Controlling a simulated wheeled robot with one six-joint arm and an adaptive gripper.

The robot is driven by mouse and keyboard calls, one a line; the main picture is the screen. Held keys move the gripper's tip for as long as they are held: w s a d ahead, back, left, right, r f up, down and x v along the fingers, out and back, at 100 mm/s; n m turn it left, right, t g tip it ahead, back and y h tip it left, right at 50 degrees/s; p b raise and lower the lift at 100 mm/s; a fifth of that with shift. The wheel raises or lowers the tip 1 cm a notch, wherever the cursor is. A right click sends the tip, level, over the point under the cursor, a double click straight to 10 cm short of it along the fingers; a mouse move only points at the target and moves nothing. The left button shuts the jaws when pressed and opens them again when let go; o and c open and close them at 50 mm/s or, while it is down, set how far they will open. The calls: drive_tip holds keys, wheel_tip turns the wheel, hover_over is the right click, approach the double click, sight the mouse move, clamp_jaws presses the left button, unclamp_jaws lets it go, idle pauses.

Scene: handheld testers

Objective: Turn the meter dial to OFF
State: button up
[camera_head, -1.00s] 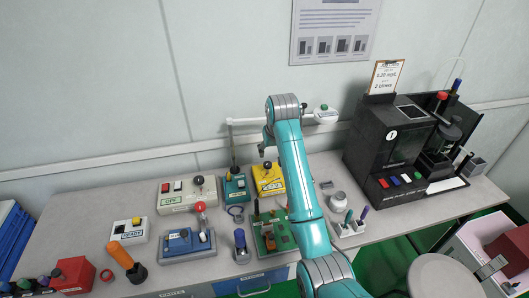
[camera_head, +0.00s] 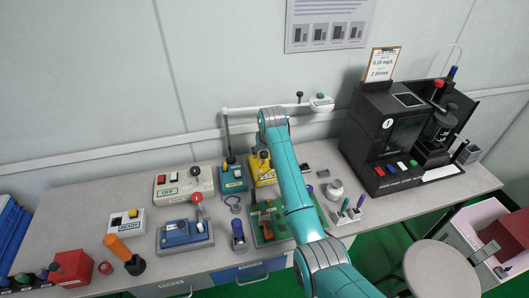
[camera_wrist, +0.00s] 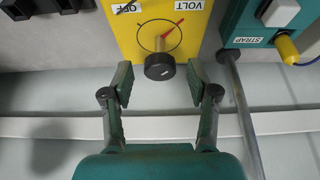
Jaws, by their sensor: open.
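The yellow meter (camera_head: 263,178) stands at the back of the bench, partly hidden by my arm. In the wrist view its yellow face (camera_wrist: 125,40) shows upside down, with labels VOLT (camera_wrist: 187,8) and OFF (camera_wrist: 130,8). A black dial knob (camera_wrist: 159,67) stands out from the face. The red pointer (camera_wrist: 174,38) slants toward the VOLT side. My gripper (camera_wrist: 160,84) is open, with one fingertip on each side of the knob and a gap on both sides. In the head view my gripper (camera_head: 259,152) is at the meter's top, mostly hidden by my wrist.
A teal STRAP tester (camera_head: 233,180) stands close beside the meter, with a grey post (camera_wrist: 238,105) near my finger. A green circuit board (camera_head: 268,222) lies in front, under my arm. A black instrument (camera_head: 375,135) stands at right.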

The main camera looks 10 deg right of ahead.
clamp_jaws()
drive_tip(key=shift+n, duration=0.3)
drive_tip(key=n, duration=0.1)
drive_tip(key=n+y, duration=0.1)
drive_tip(key=n, duration=0.1)
drive_tip(key=shift+d+n+y, duration=0.2)
drive_tip(key=shift+n+y, duration=0.1)
drive_tip(key=n+g+y, duration=0.1)
drive_tip(key=n, duration=0.3)
drive_tip(key=shift+w+d, duration=0.1)
drive_tip(key=n+g, duration=0.1)
drive_tip(key=n, duration=0.2)
drive_tip(key=n+g+y, duration=0.1)
drive_tip(key=n, duration=0.1)
drive_tip(key=shift+w+d+n+y, duration=0.1)
drive_tip(key=shift+w+n+y, duration=0.05)
drive_tip(key=shift+n+y, duration=0.2)
drive_tip(key=shift+w+n+g, duration=0.1)
drive_tip(key=shift+n+g, duration=0.6)
drive_tip(key=shift+n, duration=1.25)
drive_tip(key=shift+f, duration=0.1)
